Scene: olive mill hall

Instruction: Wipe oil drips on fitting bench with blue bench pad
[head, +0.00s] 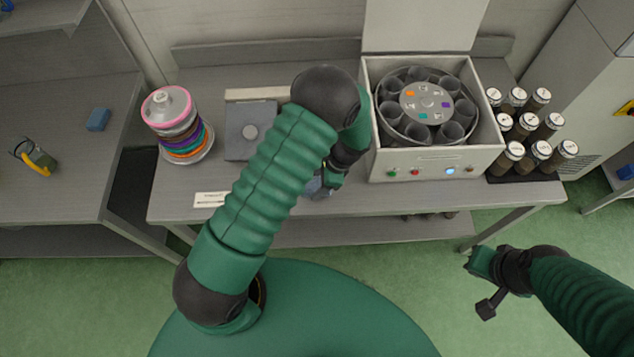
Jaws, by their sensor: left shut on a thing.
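My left gripper (332,181) is low over the front part of the fitting bench (270,200), left of the white machine. It is shut on a blue-grey thing, seemingly the blue bench pad (315,188), mostly hidden by the gripper and arm. I cannot tell whether the pad touches the bench top. No oil drips can be made out; my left arm covers much of the bench middle. My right gripper (479,285) is open and empty over the green floor, in front of the bench's right end.
A white machine (436,166) with a round carousel stands on the bench, with several capped jars (527,127) to its right. A stack of coloured rings (180,125) and a grey plate (240,140) are at the left. A blue block (98,119) lies on the left bench (60,190).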

